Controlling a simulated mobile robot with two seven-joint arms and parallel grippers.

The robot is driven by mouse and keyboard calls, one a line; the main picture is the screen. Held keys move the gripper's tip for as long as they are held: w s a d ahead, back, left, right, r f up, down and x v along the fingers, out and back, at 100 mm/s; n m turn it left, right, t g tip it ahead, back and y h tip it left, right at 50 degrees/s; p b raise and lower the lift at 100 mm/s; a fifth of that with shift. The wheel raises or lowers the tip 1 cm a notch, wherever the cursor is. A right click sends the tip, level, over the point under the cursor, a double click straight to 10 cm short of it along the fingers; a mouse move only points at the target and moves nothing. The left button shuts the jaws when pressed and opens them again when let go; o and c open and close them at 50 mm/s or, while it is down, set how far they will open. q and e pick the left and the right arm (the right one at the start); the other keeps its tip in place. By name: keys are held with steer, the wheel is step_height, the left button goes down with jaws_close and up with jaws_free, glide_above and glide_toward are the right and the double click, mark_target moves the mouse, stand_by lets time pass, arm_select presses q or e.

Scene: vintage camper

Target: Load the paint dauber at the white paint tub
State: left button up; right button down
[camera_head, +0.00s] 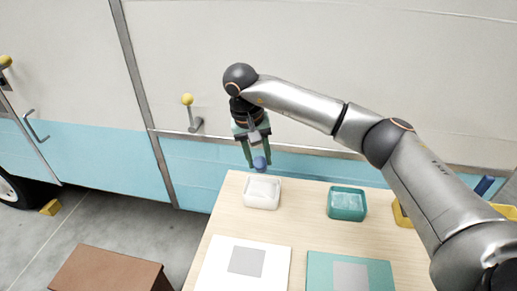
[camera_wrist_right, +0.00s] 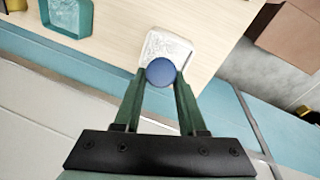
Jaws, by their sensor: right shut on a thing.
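My right gripper (camera_head: 259,164) is shut on the paint dauber (camera_head: 260,163), whose blue round end shows between the fingertips. It is just above the back edge of the white paint tub (camera_head: 262,194), which stands at the back left of the wooden table. In the right wrist view the dauber (camera_wrist_right: 160,72) covers part of the white tub (camera_wrist_right: 172,46). I cannot tell whether the dauber touches the tub. My left gripper is not in view.
A teal tub (camera_head: 347,204) stands to the right on the table (camera_head: 298,213). A white board (camera_head: 220,270) and a teal board (camera_head: 320,280), each with a grey square, lie in front. The camper side (camera_head: 190,90) is close behind. A brown box (camera_head: 105,272) stands at lower left.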

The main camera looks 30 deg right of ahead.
steer(key=shift+s+f+b, duration=0.15)
steer(key=shift+f+b, duration=0.45)
steer(key=shift+f, duration=0.15)
step_height(320, 180, down, 4)
steer(key=b, duration=0.3)
steer(key=shift+f, duration=0.2)
steer(key=shift+f+b, duration=0.55)
steer(key=shift+f, duration=0.15)
stand_by(0.5)
stand_by(0.9)
steer(key=shift+r+p, duration=2.7)
steer(key=shift+r, duration=0.85)
